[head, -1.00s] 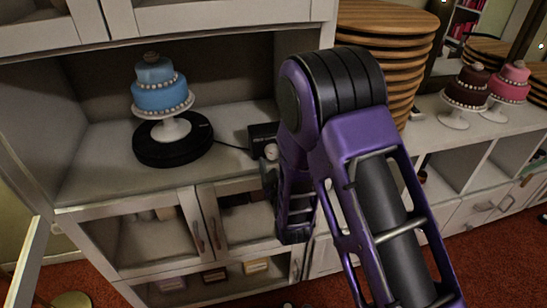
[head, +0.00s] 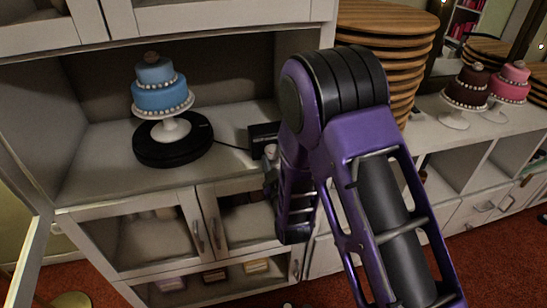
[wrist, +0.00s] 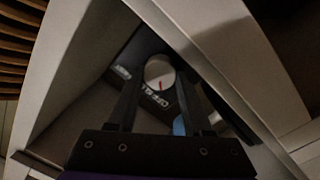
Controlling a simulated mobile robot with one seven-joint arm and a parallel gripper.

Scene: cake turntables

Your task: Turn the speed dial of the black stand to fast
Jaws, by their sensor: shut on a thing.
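The black stand (head: 172,146) is a round turntable on the cabinet shelf, carrying a two-tier blue cake (head: 160,88) on a white pedestal. A cord runs right from it to a dark control box (head: 262,131), partly hidden by my arm. In the wrist view, the round white speed dial (wrist: 159,71) has a red mark pointing toward the bottom of the picture. White lettering sits on the box around it, only partly readable. My gripper (wrist: 160,79) is shut on the dial, one finger on each side. In the head view my arm hides most of the gripper.
The cabinet shelf (head: 100,173) is bare in front of the stand. Glass-fronted doors (head: 150,229) lie below it. A stack of wooden boards (head: 388,22) stands to the right, with brown and pink cakes farther right.

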